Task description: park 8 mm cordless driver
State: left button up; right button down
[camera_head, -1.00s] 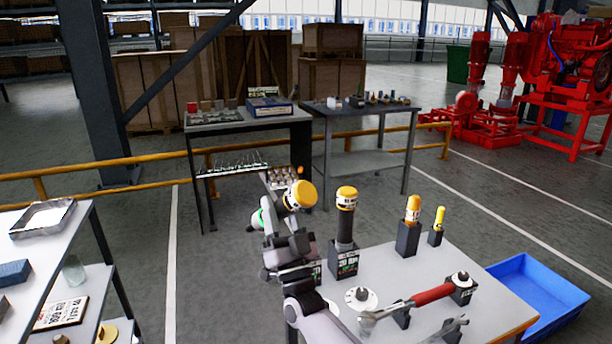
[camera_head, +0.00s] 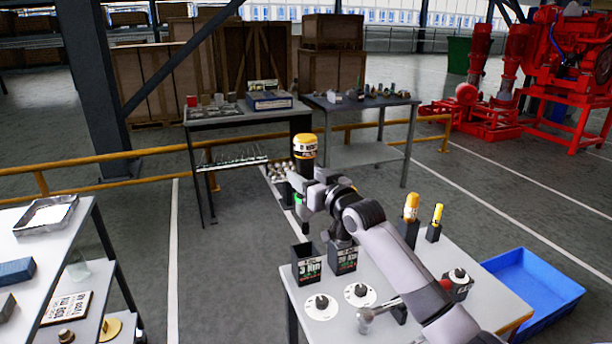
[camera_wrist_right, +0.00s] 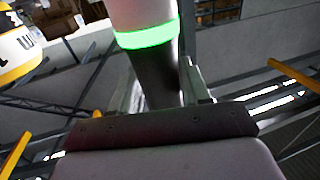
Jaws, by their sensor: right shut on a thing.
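The driver my right gripper (camera_head: 300,190) is shut on has a yellow-capped black end (camera_head: 303,150) at the top and a green band. It hangs about upright, dark tip down, above and apart from a black open-topped holder (camera_head: 307,263) on the right-hand table. In the wrist view its body with the glowing green band (camera_wrist_right: 147,36) sits between my fingers. A second labelled holder (camera_head: 343,259) stands just right; my arm hides most of what is in it. The holder label is too small to read surely. My left gripper is not in view.
Two smaller yellow-topped tools (camera_head: 411,207) (camera_head: 438,214) stand in holders at the table's back. Two white discs (camera_head: 321,307) (camera_head: 359,294) and a red-handled tool (camera_head: 452,283) are near its front. A blue bin (camera_head: 535,285) sits to the right. A yellow rail (camera_head: 105,163) runs behind.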

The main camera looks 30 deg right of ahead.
aim_at(308, 224)
jog(key=shift+r, duration=0.2)
jog(key=shift+f+b, duration=3.7)
jog(key=shift+f, duration=2.8)
jog(key=shift+p, duration=0.4)
